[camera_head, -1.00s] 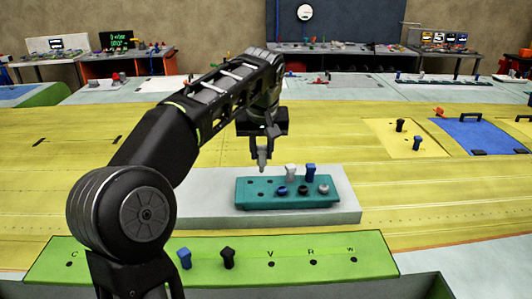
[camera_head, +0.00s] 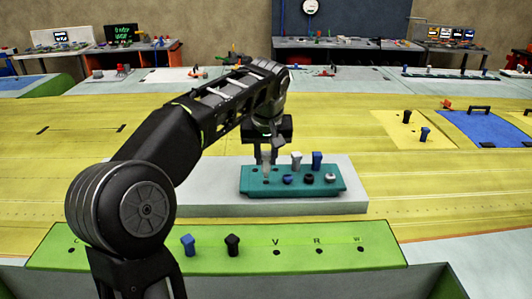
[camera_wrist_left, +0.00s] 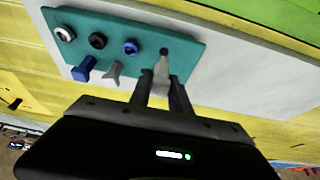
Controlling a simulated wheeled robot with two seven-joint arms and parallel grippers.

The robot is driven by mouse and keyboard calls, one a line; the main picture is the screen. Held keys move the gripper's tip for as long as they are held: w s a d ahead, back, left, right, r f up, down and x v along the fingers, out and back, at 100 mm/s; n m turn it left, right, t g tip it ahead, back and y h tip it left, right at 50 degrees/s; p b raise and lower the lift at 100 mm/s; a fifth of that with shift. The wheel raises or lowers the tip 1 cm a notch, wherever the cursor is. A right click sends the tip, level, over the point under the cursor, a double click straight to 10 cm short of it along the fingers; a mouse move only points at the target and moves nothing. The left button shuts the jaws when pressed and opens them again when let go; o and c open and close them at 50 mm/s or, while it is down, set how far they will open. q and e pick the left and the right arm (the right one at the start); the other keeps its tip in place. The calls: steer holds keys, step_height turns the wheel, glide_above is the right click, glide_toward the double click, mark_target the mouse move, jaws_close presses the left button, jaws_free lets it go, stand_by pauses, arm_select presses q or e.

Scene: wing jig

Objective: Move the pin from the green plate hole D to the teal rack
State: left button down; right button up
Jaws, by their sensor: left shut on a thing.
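My left gripper (camera_head: 266,158) is shut on a light grey pin (camera_wrist_left: 162,68) and holds it upright at the left part of the teal rack (camera_head: 292,192). In the left wrist view the pin stands between the fingers (camera_wrist_left: 160,88), its far end beside a dark hole in the rack (camera_wrist_left: 198,50). I cannot tell whether its tip is in a hole. The green plate (camera_head: 200,262) lies in front, with letters C, V, R and W readable. Hole D does not show; my arm covers part of the plate. My right gripper is out of view.
A blue pin (camera_head: 188,243) and a black pin (camera_head: 232,245) stand in the green plate. The rack sits on a pale grey block (camera_head: 215,202).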

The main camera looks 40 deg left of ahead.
mark_target(266, 168)
arm_select(q)
steer(key=shift+f, duration=0.45)
stand_by(0.5)
steer(key=shift+f+b, duration=1.3)
steer(key=shift+f, duration=0.1)
steer(key=c, duration=1.1)
jaws_free()
